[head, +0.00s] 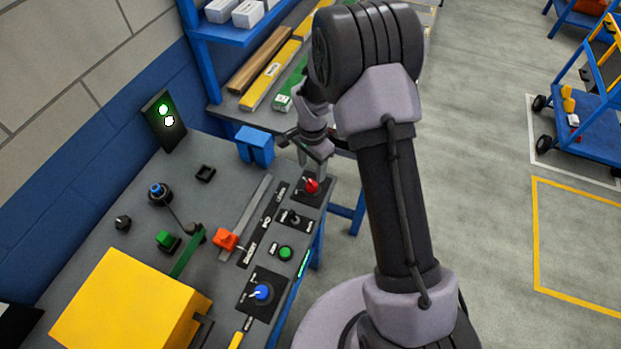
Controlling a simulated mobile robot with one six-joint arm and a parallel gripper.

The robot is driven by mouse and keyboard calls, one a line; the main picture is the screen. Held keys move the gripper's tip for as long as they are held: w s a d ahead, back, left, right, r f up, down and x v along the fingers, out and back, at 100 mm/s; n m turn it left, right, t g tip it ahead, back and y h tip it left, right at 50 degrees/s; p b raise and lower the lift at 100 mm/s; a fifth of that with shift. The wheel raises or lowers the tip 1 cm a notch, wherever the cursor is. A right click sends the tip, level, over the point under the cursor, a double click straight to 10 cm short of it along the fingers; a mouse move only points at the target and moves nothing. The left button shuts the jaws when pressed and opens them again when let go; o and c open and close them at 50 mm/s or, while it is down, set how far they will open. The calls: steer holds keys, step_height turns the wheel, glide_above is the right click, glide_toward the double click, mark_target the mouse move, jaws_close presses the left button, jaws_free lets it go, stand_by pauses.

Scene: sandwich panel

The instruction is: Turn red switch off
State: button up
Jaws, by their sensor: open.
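The red switch (311,186) is a red knob with a pale lever, on a black plate at the far right corner of the grey panel. My gripper (304,166) is just above and beside the red switch, pointing down. It is open and holds nothing that I can see. Whether a finger touches the switch cannot be told. The arm's wrist hides part of the area behind the switch. A dark indicator box (165,120) at the back shows a green light and a white light lit.
Near the red switch are a black toggle (294,218), a green button (285,253), a blue switch (262,292) and an orange slider handle (225,240). A blue block (255,146) stands behind. A yellow box (128,308) fills the panel's front left. Open floor lies right.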

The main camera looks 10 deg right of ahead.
mark_target(312, 182)
step_height(312, 182, down, 8)
steer(key=shift+f+b, duration=0.1)
steer(key=shift+b, duration=0.45)
jaws_close()
